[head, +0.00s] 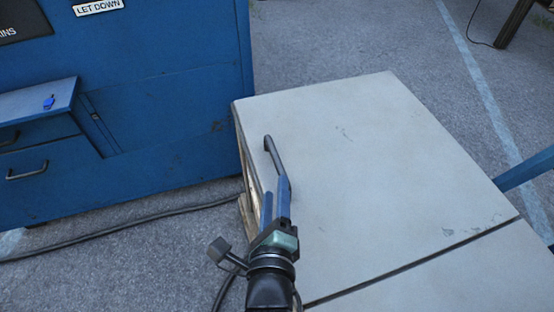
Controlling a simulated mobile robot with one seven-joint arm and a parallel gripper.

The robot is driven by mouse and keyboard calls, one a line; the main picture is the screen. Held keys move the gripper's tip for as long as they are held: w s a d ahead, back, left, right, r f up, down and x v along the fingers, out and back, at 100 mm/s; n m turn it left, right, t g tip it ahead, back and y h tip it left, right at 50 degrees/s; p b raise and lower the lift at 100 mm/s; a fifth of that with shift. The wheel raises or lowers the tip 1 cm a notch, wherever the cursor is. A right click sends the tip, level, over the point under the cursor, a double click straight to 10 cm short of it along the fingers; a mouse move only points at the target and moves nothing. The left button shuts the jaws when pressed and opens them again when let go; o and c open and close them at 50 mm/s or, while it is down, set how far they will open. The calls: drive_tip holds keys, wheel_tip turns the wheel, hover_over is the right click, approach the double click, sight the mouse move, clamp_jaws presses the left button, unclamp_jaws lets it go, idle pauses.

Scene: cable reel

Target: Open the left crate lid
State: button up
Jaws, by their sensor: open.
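The left crate lid (350,150) is a flat, pale grey panel that lies level on the wooden crate (240,165), closed. A dark bar handle (272,152) stands along its left edge. My gripper (275,196), with blue fingers, is open at the near end of the handle. The fingers overlap the handle's near end in the picture. I cannot tell whether they touch it or stand around it. My gripper hides part of the lid's left edge.
A second pale panel (440,280) adjoins the lid across a dark gap. A blue cabinet (170,90) with drawers stands at the left, near the crate's far corner. A black cable (130,221) lies on the asphalt. A blue bar (525,170) shows at the right.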

sight(277, 169)
drive_tip(key=b+x, duration=0.1)
drive_tip(key=x, duration=0.8)
drive_tip(key=shift+w, duration=0.25)
drive_tip(key=shift+c, duration=0.3)
clamp_jaws()
idle(0.8)
